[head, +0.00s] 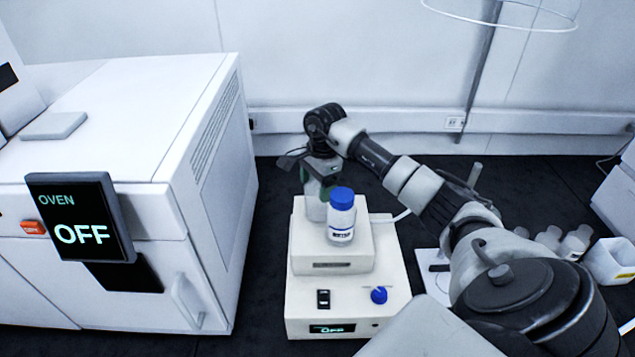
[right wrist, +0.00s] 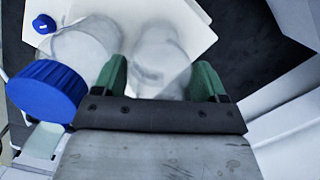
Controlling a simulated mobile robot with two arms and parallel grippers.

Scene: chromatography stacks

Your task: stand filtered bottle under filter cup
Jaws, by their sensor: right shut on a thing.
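My right gripper (head: 317,186) is behind the blue-capped bottle (head: 341,218), over a cream device (head: 342,296). Its green fingers (right wrist: 160,84) are shut on a clear, colourless vessel (right wrist: 160,52). In the head view this vessel (head: 315,206) is partly hidden by the blue-capped bottle and the gripper. I cannot tell whether it is the filter cup or the filtered bottle. The blue-capped bottle stands upright on the device's raised top, with a label too small to read. It also shows at left in the right wrist view (right wrist: 48,90). My left gripper is out of view.
The device has a blue knob (head: 379,295) and a display reading OFF. A white oven (head: 205,180) with an OFF screen stands close on the left. Several pale bottles (head: 575,242) and a white container (head: 610,262) stand at the right. Dark bench lies bare behind the device.

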